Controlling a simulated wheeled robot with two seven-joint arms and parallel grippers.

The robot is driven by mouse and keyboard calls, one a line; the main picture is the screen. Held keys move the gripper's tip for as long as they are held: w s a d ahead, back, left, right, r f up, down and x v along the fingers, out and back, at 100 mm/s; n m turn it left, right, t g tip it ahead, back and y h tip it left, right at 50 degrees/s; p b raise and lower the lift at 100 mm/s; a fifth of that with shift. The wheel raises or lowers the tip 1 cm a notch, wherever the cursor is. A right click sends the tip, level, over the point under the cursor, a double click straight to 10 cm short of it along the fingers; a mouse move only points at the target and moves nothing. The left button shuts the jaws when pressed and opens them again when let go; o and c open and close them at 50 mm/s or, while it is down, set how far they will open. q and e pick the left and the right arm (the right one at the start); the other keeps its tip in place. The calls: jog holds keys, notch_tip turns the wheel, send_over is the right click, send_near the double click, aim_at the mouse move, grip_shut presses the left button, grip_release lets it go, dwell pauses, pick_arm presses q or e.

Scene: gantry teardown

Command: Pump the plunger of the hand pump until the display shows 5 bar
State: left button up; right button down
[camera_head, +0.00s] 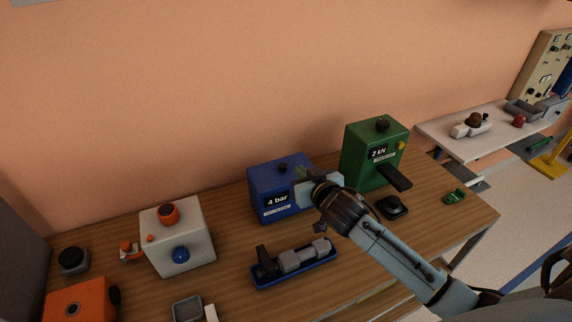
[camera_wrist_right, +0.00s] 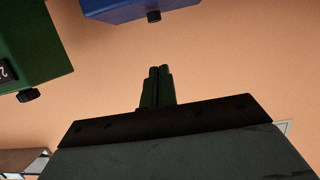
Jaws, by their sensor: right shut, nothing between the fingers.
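The hand pump is a blue box (camera_head: 270,190) on the wooden table, and its display (camera_head: 278,200) reads 4 bar. My left gripper is not in view.
A green box (camera_head: 368,165) reading 2 kN, with a black lever, stands just right of the pump. A blue tray (camera_head: 262,286) with grey and black parts lies in front. A white box (camera_head: 183,258) with an orange knob stands to the left.

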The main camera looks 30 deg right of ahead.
jog(key=shift+w+r, duration=0.35)
jog(key=shift+r, duration=0.05)
jog(key=shift+w+d, duration=0.1)
send_over(283, 167)
jog(key=s, duration=0.2)
notch_tip(283, 167, down, 2)
jog(key=shift+s+f, duration=0.1)
jog(key=shift+s, duration=0.05)
jog(key=f, duration=0.3)
jog(key=shift+w+f, duration=0.15)
jog(key=shift+w, duration=0.2)
jog(key=shift+f, duration=0.55)
